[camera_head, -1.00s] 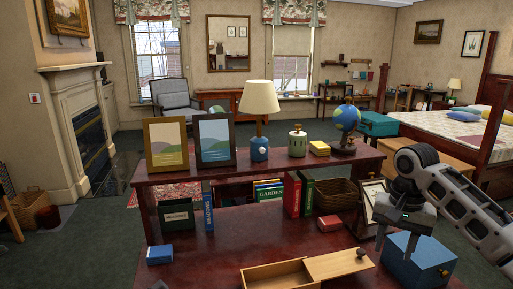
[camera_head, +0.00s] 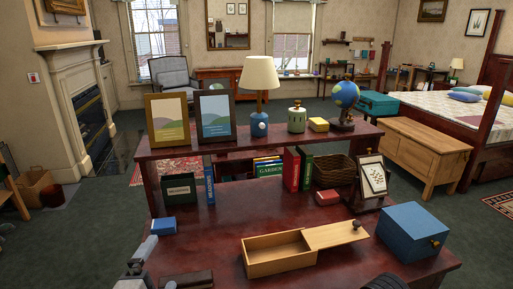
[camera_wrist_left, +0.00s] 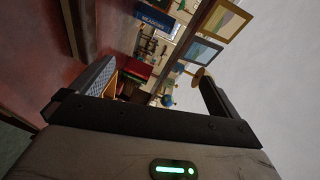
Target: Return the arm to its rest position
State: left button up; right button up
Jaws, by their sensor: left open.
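My left gripper (camera_head: 140,264) shows at the lower left of the head view, over the desk's left front edge, partly cut off by the frame. In the left wrist view its two fingers (camera_wrist_left: 150,100) stand wide apart with nothing held between them. Past them, tilted, are the books and picture frames. My right gripper is not recognisable in the head view. A dark rounded shape (camera_head: 385,282) at the bottom edge looks like part of my right arm.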

pick_arm(q)
jog(key=s+f+n+g, duration=0.3)
jog(key=s+n+g, duration=0.15)
jog(key=s, duration=0.25)
jog(key=s+a+f+n+g, duration=0.1)
jog(key=s+f+n+g, duration=0.35)
jog(key=s, duration=0.35)
jog(key=s+f+n+g, duration=0.3)
jog(key=s+n+g, duration=0.15)
jog(key=s, duration=0.25)
pick_arm(e)
jog(key=s+d+t+h, duration=0.1)
jog(key=s+d, duration=0.1)
jog(key=s, duration=0.5)
jog(key=s+d+t+h, duration=0.1)
jog(key=s+d, duration=0.2)
jog(key=s, duration=0.4)
pick_arm(q)
jog(key=w+d+f+t+h, duration=0.2)
jog(key=w+d+f+t, duration=0.3)
jog(key=w+f+t, duration=0.1)
jog(key=shift+d+f+t, duration=0.2)
jog(key=shift+d+t, duration=0.1)
jog(key=shift+t, duration=0.35)
pick_arm(e)
jog(key=w+a+f+n+t+y, duration=0.1)
jog(key=w+a+f+t+y, duration=0.2)
jog(key=w+a+f+t, duration=0.3)
